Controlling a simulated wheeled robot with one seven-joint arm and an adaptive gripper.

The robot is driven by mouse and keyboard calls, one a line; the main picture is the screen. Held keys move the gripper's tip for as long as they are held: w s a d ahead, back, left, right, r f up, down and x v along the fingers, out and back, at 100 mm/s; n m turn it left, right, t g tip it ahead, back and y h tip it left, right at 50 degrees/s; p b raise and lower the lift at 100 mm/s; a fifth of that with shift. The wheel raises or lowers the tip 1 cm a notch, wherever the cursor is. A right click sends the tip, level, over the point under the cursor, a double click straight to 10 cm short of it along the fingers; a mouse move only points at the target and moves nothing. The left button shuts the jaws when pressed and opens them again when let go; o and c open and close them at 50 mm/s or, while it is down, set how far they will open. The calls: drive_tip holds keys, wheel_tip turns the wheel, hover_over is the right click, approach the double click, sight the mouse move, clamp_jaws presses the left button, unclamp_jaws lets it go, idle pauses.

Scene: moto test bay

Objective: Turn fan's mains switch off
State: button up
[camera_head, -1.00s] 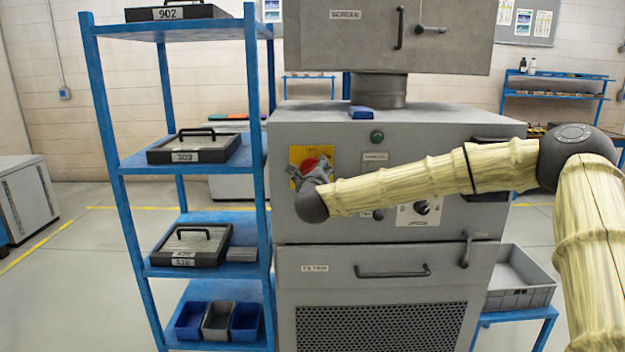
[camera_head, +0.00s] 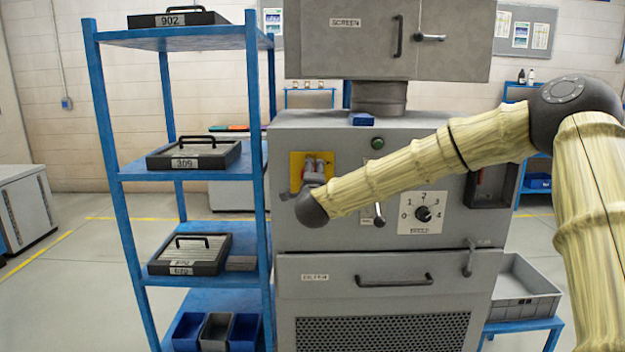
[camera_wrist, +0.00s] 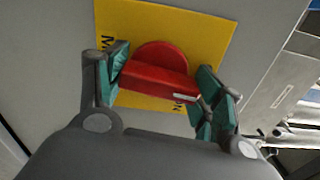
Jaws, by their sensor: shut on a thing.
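The fan's mains switch is a red rotary knob (camera_wrist: 163,58) with a bar-shaped handle (camera_wrist: 158,80) on a yellow plate (camera_wrist: 205,30). In the wrist view the handle lies across the picture, tilted down to the right. A white mark on its right end is beside the letters "ON". My gripper (camera_wrist: 162,84) is shut on the handle, one green-padded finger at each end. In the head view the yellow plate (camera_head: 296,160) is at the upper left of the grey cabinet (camera_head: 400,270), and my gripper (camera_head: 314,172) covers part of the knob.
A blue shelf rack (camera_head: 113,172) with black cases stands close left of the cabinet. Right of the switch are a small lever (camera_head: 379,214) and a speed dial (camera_head: 423,213) numbered 0 to 4. A grey crate (camera_head: 520,290) stands on a blue stand at right.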

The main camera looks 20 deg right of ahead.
drive_tip(key=shift+n, duration=0.6)
drive_tip(key=o, duration=1)
drive_tip(key=shift+a, duration=0.1)
drive_tip(key=v, duration=1.2)
